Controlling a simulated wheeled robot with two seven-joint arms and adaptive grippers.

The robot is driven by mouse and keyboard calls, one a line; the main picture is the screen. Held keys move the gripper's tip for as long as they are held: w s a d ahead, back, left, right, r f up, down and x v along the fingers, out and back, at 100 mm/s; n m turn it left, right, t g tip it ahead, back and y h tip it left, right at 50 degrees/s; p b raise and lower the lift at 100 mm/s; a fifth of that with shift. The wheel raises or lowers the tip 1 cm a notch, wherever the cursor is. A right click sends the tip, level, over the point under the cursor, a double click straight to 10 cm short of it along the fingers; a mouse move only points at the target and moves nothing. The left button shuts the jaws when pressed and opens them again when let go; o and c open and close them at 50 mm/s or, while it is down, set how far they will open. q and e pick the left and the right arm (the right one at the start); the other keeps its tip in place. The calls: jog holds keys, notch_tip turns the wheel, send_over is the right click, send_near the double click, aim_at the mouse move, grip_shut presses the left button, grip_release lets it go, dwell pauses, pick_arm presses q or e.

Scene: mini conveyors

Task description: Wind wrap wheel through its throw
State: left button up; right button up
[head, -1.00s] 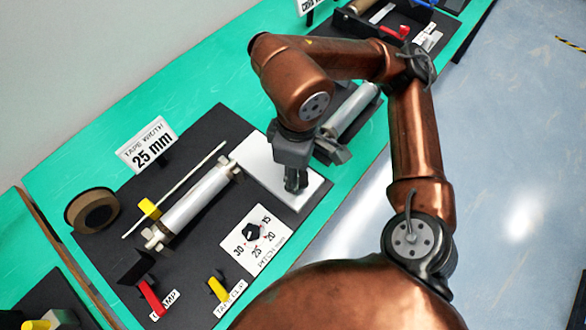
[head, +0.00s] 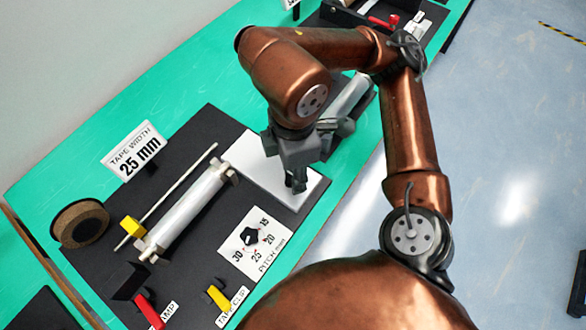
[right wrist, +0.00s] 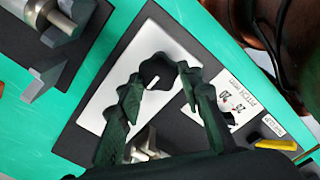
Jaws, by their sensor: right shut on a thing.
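My right gripper (head: 297,184) reaches down over the white plate at the far end of the black board. In the right wrist view its fingers (right wrist: 160,88) are closed around a dark lobed wheel (right wrist: 156,71) with a white mark, above the white plate (right wrist: 130,98). The head view mostly hides the wheel behind the gripper. A silver roller (head: 186,212) lies on the board (head: 185,155), with a thin rod beside it carrying a yellow block (head: 132,226). My left gripper is not in view.
A pitch dial (head: 251,238) sits near the plate, with red (head: 149,312) and yellow (head: 218,298) levers at the near edge. A brown tape roll (head: 80,223) and a "25 mm" sign (head: 139,152) stand at left. Another roller unit (head: 349,96) is behind my gripper.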

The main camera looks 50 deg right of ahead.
dwell(0.3)
jog(key=o, duration=1.2)
jog(key=shift+c, duration=0.2)
notch_tip(320, 180, up, 12)
dwell(0.5)
